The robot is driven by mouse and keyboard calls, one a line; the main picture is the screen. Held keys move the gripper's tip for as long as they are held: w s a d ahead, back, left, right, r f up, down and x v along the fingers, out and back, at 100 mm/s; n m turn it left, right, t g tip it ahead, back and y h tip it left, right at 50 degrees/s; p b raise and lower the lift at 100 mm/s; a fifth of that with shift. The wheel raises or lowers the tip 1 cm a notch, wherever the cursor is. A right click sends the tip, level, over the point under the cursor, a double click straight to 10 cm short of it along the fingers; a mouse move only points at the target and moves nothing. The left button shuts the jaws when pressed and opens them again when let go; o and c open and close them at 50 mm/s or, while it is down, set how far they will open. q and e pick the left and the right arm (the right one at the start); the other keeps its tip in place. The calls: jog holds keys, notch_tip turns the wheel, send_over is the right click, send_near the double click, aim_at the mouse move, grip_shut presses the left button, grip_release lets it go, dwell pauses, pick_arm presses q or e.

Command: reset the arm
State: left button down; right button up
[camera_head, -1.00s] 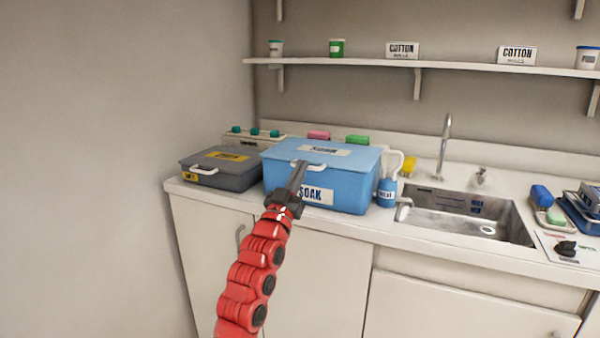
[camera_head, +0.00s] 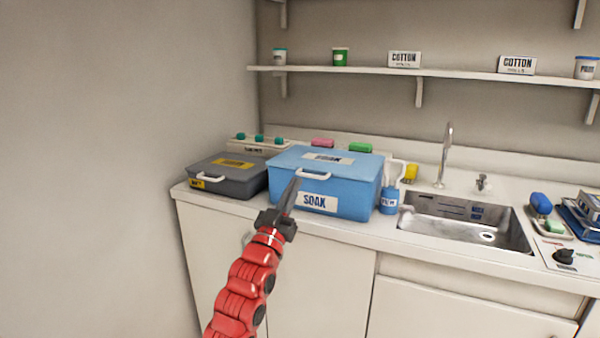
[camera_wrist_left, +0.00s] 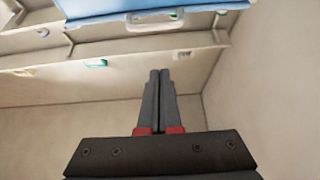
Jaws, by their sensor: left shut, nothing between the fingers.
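My left gripper (camera_head: 290,196) is shut and empty, at the end of my red arm. In the head view it overlaps the front left of the blue lidded box (camera_head: 345,204) labelled SOAK, just below the box's white handle (camera_head: 313,175). In the left wrist view my gripper's dark fingers (camera_wrist_left: 160,75) lie together with nothing between them, and the blue box (camera_wrist_left: 105,6) shows at the top edge with its handle. The box's lid is closed. My right gripper is not in view.
A grey lidded case (camera_head: 233,188) stands left of the blue box. A blue bottle (camera_head: 389,200) and a sink (camera_head: 465,215) with a tap are to the right. A shelf (camera_head: 400,73) with cotton boxes and tubs runs above. The floor side before the cabinets (camera_head: 320,285) looks clear.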

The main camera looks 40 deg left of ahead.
pick_arm(q)
jog(key=shift+v, duration=1.5)
